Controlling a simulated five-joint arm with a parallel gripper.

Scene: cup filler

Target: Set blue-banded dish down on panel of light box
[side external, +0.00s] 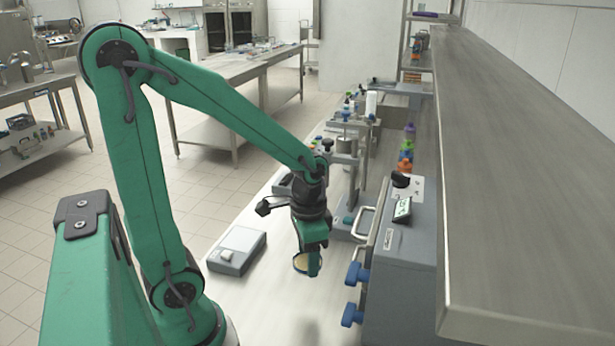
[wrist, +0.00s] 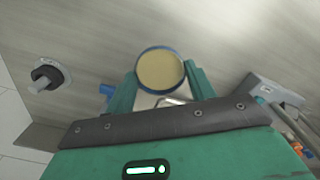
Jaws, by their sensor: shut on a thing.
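The blue-banded dish (side external: 302,264) is a shallow round dish with a yellowish face and a blue rim. My gripper (side external: 312,262) is shut on it and holds it in the air, tilted, above the bench. In the wrist view the dish (wrist: 160,70) sits between the two green fingers (wrist: 161,86). The flat grey box with a pale square on top, which looks like the light box (side external: 237,250), lies on the bench to the left of my gripper, apart from the dish. I cannot make it out in the wrist view.
A grey machine (side external: 400,265) with blue knobs and a metal handle stands close on the right. Bench equipment (side external: 345,150) stands behind my gripper. A long steel shelf (side external: 500,150) overhangs the right side. The pale bench top (side external: 265,300) is clear in front of the box.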

